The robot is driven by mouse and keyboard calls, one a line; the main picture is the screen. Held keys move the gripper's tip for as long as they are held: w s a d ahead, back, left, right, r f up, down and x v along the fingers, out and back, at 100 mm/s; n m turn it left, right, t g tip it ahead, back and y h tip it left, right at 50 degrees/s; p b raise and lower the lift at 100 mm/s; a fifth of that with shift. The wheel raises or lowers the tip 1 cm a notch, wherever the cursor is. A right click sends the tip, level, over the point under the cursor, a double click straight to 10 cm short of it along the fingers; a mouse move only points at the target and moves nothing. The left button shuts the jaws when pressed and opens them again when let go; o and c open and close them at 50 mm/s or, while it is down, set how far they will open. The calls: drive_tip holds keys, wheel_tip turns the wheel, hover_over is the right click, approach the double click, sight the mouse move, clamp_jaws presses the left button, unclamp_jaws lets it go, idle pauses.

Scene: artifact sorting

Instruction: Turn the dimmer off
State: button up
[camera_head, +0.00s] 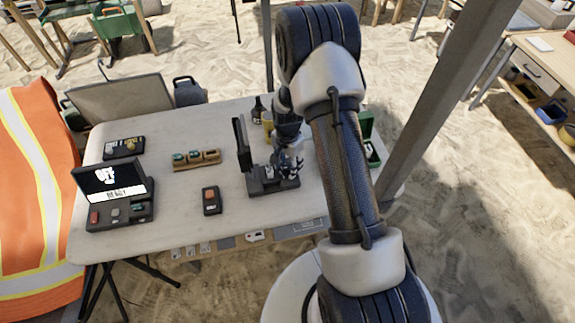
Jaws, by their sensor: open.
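A small black box with an orange knob (211,200) lies on the table near its front edge; it looks like the dimmer, but its setting is too small to read. My gripper (291,166) is to the right of it, low over a black device (262,186) with an upright dark panel. My gripper is open, with its fingers near the right part of that device. I cannot tell whether they touch it. My arm hides part of the table's right side.
A console with a lit screen (113,181) and buttons stands at the table's left. A wooden tray (197,166) with green items sits mid-table. A black box (124,149) lies behind the console. Bottles (259,108) and a green case (366,126) are at the back right. A pole (440,90) rises at the right.

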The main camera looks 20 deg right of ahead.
drive_tip(key=shift+c, duration=0.2)
clamp_jaws()
idle(0.4)
